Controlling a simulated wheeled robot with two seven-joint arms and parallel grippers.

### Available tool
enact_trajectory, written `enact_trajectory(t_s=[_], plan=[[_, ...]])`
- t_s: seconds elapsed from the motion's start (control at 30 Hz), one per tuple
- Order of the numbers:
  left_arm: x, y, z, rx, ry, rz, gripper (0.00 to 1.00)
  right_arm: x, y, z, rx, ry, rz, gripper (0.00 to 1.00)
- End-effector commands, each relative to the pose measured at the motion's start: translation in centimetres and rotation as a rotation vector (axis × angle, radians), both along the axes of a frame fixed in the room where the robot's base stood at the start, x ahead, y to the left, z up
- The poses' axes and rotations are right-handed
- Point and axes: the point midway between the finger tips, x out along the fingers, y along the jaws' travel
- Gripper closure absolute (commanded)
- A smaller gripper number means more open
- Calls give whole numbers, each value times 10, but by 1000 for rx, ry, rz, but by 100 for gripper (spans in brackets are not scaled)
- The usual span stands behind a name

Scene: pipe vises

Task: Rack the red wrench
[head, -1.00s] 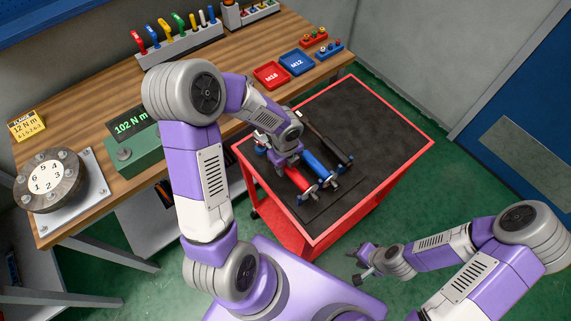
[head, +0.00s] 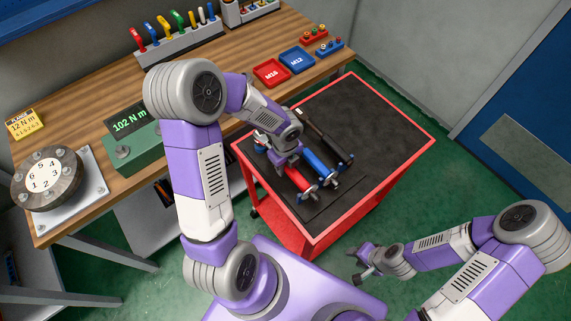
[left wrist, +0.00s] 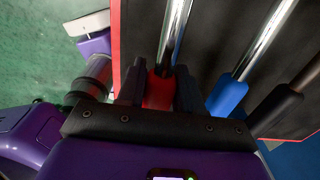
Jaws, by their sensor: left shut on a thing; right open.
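The red wrench (head: 299,182) lies on the dark top of the red cart (head: 385,172), left of a blue wrench (head: 318,163) and a black wrench (head: 325,138). My left gripper (head: 283,163) is over the red wrench. In the left wrist view, my left gripper's fingers (left wrist: 160,88) are shut around its red grip (left wrist: 159,92), with the chrome shaft (left wrist: 174,35) running away from it. My arm hides part of the wrench in the head view. My right gripper (head: 362,262) is open and empty, off the cart's front right side.
A wooden bench (head: 90,98) stands behind and left of the cart. It holds a grey rack (head: 180,46) of coloured tools, red and blue trays (head: 271,72), a green torque display (head: 130,120) and a round flange (head: 46,178). The right part of the cart top is clear.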

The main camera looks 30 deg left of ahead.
Motion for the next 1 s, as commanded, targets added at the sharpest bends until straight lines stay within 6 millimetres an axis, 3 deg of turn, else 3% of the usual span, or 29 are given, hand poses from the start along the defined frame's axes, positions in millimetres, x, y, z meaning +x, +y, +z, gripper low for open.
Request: enact_trajectory(t_s=[1.0], plan=[[1,0,-14,0,-2,0,100,0,0,-11,0,0,0,57]])
